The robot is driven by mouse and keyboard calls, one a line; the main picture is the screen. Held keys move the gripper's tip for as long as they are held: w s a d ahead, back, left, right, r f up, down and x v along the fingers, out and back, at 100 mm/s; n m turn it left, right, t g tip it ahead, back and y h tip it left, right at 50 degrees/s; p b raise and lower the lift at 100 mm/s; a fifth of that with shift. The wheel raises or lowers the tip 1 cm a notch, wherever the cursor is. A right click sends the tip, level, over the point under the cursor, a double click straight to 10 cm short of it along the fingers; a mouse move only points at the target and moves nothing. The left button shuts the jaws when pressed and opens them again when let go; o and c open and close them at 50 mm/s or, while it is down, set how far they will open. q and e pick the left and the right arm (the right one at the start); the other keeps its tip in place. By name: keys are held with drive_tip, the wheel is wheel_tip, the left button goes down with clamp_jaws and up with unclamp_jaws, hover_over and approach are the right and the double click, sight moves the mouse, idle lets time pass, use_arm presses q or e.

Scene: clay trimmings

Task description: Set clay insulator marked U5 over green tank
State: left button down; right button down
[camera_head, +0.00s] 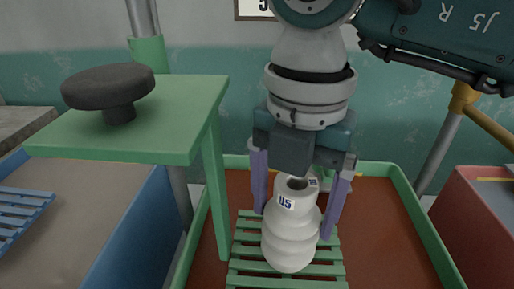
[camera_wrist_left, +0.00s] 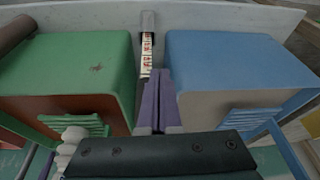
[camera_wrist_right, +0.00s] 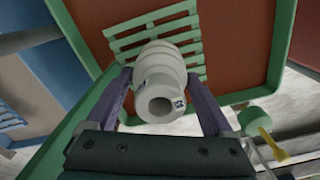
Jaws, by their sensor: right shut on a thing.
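The white ribbed clay insulator (camera_head: 290,235) marked U5 hangs upright between the purple fingers of my right gripper (camera_head: 300,205), which is shut on it near its top. It is over the green slatted rack (camera_head: 240,250) of the green tank (camera_head: 428,225), whose inside is reddish brown. The gap below it is hard to judge. In the right wrist view the insulator (camera_wrist_right: 160,90) shows its open top hole between the fingers. My left gripper (camera_wrist_left: 158,105) shows in the left wrist view with its fingers together and nothing seen between them; it is outside the head view.
A green stand (camera_head: 185,115) with a dark round knob (camera_head: 108,90) rises at the tank's left edge. A blue tank (camera_head: 125,230) stands left of it, a red one (camera_head: 480,220) at right. A red-and-white labelled stick (camera_wrist_left: 147,50) shows beyond my left fingers.

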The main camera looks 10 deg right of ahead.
unclamp_jaws()
drive_tip(key=shift+f, duration=0.1)
wheel_tip(320, 180, up, 12)
drive_tip(key=shift+r, duration=0.2)
idle(0.4)
